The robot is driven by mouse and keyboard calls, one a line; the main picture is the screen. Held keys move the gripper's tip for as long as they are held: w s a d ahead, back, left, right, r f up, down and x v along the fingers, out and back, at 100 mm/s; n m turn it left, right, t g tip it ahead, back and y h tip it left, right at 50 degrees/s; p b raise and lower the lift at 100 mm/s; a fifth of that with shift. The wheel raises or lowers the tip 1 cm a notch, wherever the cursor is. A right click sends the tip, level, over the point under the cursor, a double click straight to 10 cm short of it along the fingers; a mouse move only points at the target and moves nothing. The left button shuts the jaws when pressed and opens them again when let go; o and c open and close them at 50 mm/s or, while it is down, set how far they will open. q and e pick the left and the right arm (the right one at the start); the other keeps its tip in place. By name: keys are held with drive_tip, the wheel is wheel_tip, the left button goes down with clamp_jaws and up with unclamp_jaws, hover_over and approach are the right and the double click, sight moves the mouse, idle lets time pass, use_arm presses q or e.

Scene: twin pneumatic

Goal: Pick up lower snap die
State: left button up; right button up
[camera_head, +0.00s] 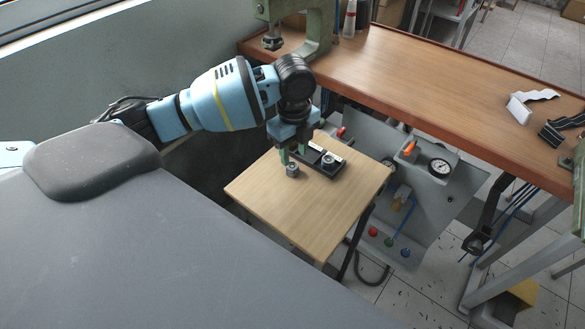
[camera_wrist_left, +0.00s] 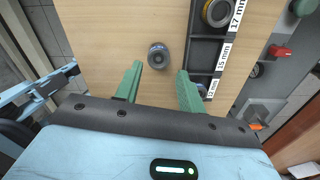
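A small round metal die (camera_head: 292,169) stands alone on the small wooden table, beside a black die tray (camera_head: 322,172). It also shows in the left wrist view (camera_wrist_left: 158,55), just beyond my fingertips. My left gripper (camera_head: 297,156) points down over the table with its green fingers apart. In the left wrist view the open gripper (camera_wrist_left: 160,68) has nothing between its fingers. A larger ring-shaped die (camera_wrist_left: 217,12) sits in the tray at the 17 mm label. Another round part is half hidden by the right finger. I cannot tell which die is the lower snap die. My right gripper is not in view.
The small table (camera_head: 300,220) is bare toward its front. A grey panel with a gauge (camera_head: 439,167) and coloured knobs stands to its right. A long wooden workbench (camera_head: 440,85) with a green press (camera_head: 318,30) lies behind.

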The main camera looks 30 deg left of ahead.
sight(293, 166)
use_arm(q)
drive_tip(key=shift+s+a+f, duration=0.1)
drive_tip(key=shift+f, duration=1.15)
drive_tip(key=shift+a+f, duration=0.1)
drive_tip(key=shift+f, duration=1.15)
drive_tip(key=shift+c, duration=0.2)
clamp_jaws()
drive_tip(key=shift+r, duration=0.15)
